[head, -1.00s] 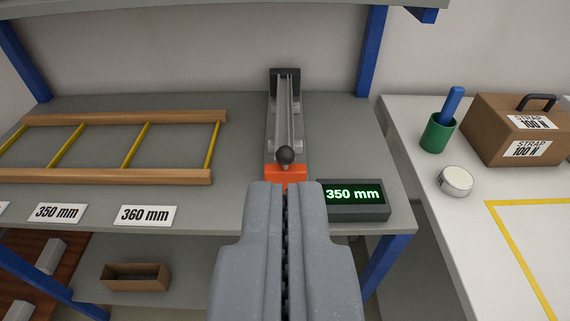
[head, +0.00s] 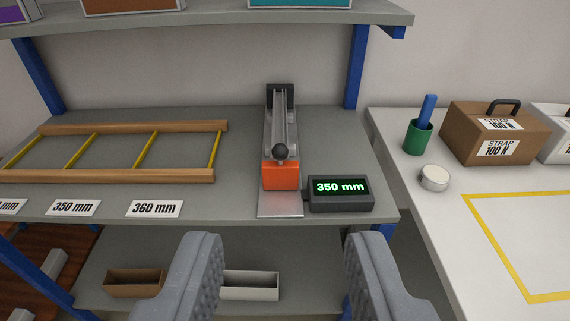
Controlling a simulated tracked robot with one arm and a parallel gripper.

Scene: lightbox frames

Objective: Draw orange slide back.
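The orange slide (head: 281,174) is a block with a dark round knob (head: 280,151) on top. It sits near the front end of a grey metal rail (head: 281,112) on the bench, with a bare metal plate (head: 281,204) in front of it. A display (head: 341,188) to its right reads 350 mm. My gripper (head: 285,270) is open and empty, its two fingers wide apart in front of and below the bench edge. It is apart from the slide and knob.
A wooden frame with yellow rungs (head: 120,176) lies left on the bench. Labels 350 mm (head: 73,208) and 360 mm (head: 154,209) are along the front edge. Small bins (head: 250,285) stand on the lower shelf. A white table (head: 445,220) at right holds a green cup (head: 418,137) and brown case (head: 496,133).

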